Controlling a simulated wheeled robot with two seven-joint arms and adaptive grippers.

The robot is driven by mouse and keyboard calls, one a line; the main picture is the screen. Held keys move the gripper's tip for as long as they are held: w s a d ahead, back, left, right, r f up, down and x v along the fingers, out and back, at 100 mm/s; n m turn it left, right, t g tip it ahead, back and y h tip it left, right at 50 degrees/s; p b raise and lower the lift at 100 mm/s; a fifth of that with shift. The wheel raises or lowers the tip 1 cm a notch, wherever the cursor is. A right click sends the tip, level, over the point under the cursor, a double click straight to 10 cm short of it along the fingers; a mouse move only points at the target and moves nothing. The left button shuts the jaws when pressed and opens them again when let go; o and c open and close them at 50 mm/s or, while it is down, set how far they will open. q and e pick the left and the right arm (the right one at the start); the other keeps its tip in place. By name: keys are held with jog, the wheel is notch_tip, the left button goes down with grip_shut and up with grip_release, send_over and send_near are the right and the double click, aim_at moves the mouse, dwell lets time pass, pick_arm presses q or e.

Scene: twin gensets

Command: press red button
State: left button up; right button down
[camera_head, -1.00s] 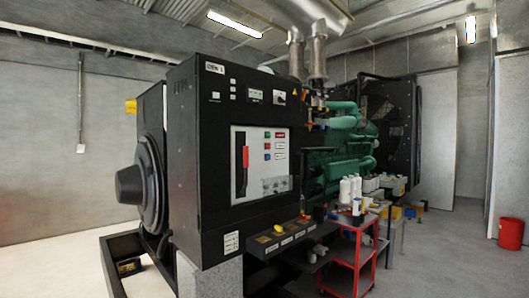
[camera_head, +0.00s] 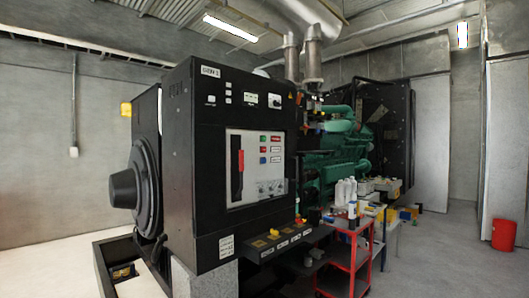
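The black generator cabinet (camera_head: 184,150) labelled "GEN 1" stands left of centre. On its front is a white panel (camera_head: 253,190). A small red button (camera_head: 263,150) sits there in a short column, below a green button (camera_head: 263,139) and above a blue one (camera_head: 263,161). Small labels lie to the right of the column. A tall red and black handle (camera_head: 240,161) is on the left of the panel. Neither of my grippers shows in the head view, and nothing covers the red button.
A black ledge (camera_head: 282,243) with small controls juts out below the panel. A red cart (camera_head: 341,258) with white bottles stands right of it, before the green engine (camera_head: 340,150). A red bucket (camera_head: 506,235) is far right. Floor at the lower right is clear.

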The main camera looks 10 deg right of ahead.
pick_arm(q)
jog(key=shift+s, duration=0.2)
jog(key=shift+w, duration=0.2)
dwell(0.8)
